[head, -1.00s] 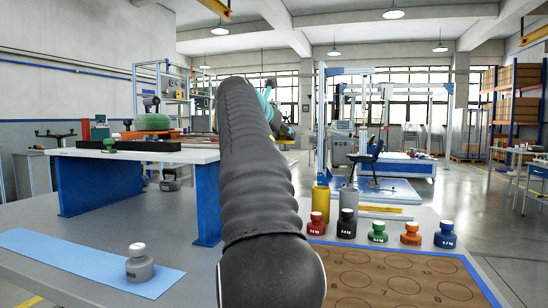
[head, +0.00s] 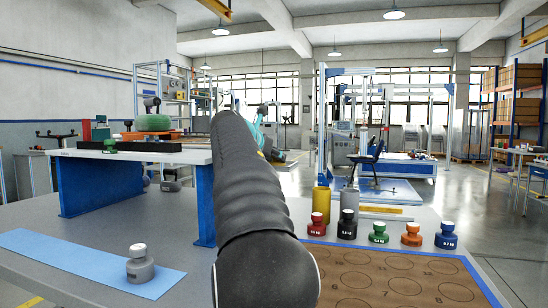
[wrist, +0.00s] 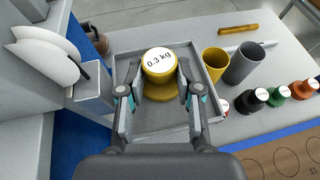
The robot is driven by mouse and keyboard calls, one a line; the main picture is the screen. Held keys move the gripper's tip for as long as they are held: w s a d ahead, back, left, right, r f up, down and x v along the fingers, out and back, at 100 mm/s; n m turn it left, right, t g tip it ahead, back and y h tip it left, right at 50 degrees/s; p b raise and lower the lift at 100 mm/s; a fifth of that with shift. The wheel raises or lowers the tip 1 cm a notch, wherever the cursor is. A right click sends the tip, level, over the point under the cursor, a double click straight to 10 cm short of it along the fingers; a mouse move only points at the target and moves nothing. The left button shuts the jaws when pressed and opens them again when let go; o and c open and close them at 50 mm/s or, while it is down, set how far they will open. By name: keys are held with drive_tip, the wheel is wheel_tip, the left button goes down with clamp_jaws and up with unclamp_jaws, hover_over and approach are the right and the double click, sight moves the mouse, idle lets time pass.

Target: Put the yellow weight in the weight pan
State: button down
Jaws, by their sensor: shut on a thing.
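The yellow weight (wrist: 161,91) has a pale top marked 0.3 kg. It is between the two fingers of my gripper (wrist: 158,84) in the wrist view, and the gripper is shut on it. Below and around it is a square grey tray with a raised rim (wrist: 213,82), which looks like the weight pan. The weight appears inside the rim's outline, but I cannot tell whether it touches the tray floor. In the head view my arm hides the gripper, the yellow weight and the tray.
A yellow cup (wrist: 215,63) and a grey cup (wrist: 243,65) stand just right of the tray. Several coloured weights, including a green one (head: 378,234), line the brown board (head: 385,283). A grey weight (head: 140,267) stands on a blue strip (head: 75,262). A white-topped bench (head: 125,155) is at left.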

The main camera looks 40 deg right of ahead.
drive_tip(key=c, duration=0.8)
unclamp_jaws()
drive_tip(key=shift+f, duration=0.15)
drive_tip(key=shift+a+r, duration=0.1)
drive_tip(key=shift+r, duration=0.15)
drive_tip(key=v, duration=1.2)
drive_tip(key=shift+s+f, duration=0.1)
drive_tip(key=shift+f, duration=0.05)
